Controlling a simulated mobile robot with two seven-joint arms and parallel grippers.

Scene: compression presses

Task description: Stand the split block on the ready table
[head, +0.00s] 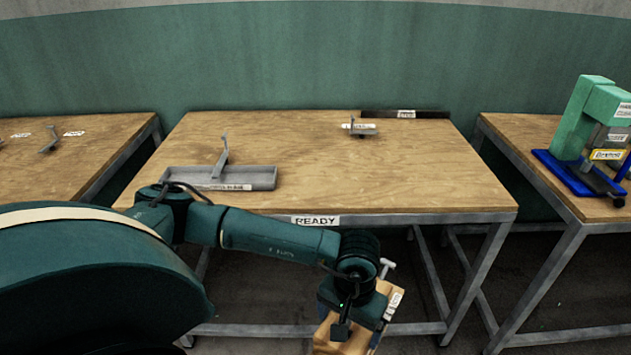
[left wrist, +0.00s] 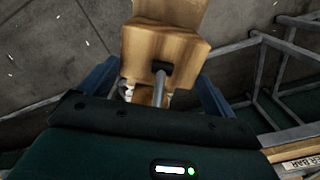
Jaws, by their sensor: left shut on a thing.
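The split block is a pale wooden block (head: 327,336) with a metal handle, seen at the bottom of the head view. My left gripper (head: 352,318) is shut on it and holds it in front of the ready table, lower in the picture than its front edge. In the left wrist view the block (left wrist: 165,45) sits between the blue fingers, with a dark socket and grey rod on its near face. My gripper and wrist hide part of the block. The ready table (head: 300,130) has a wooden top and a READY label (head: 315,220). My right gripper is not in view.
On the ready table, a grey tray with an upright handle (head: 255,177) stands front left. A small grey handled part (head: 362,129) and a dark strip (head: 430,114) lie at the back right. The centre and front right are clear. A green press (head: 585,115) stands on the right table.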

